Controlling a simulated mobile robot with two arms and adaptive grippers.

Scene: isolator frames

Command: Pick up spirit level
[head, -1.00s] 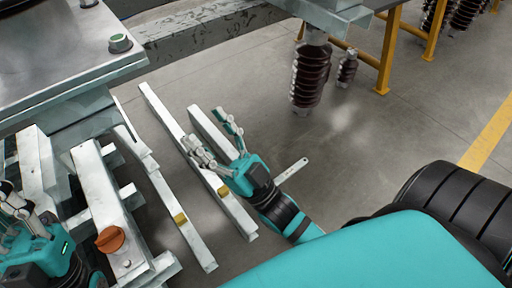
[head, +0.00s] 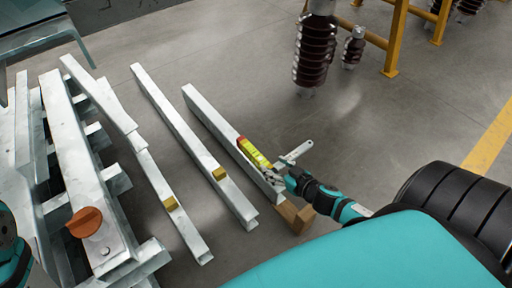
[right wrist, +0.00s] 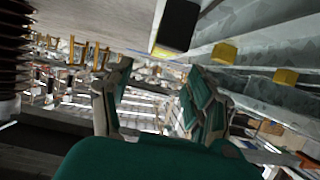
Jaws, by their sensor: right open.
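The spirit level (head: 254,153) is a yellow-green bar with a red far end. In the head view it lies along the near part of the rightmost pale metal beam. My right gripper (head: 276,174) is at its near end, with its fingers open. I cannot tell whether they touch it. In the right wrist view the gripper (right wrist: 152,100) has its two fingers spread with nothing between them. A dark block with a yellow edge (right wrist: 178,25) shows above them; I cannot tell what it is. Part of my left arm shows at the head view's left edge; its fingers are hidden.
Pale metal beams (head: 160,105) lie to the left, with small yellow blocks (head: 219,173). A wooden block (head: 296,216) is under the right beam's near end.

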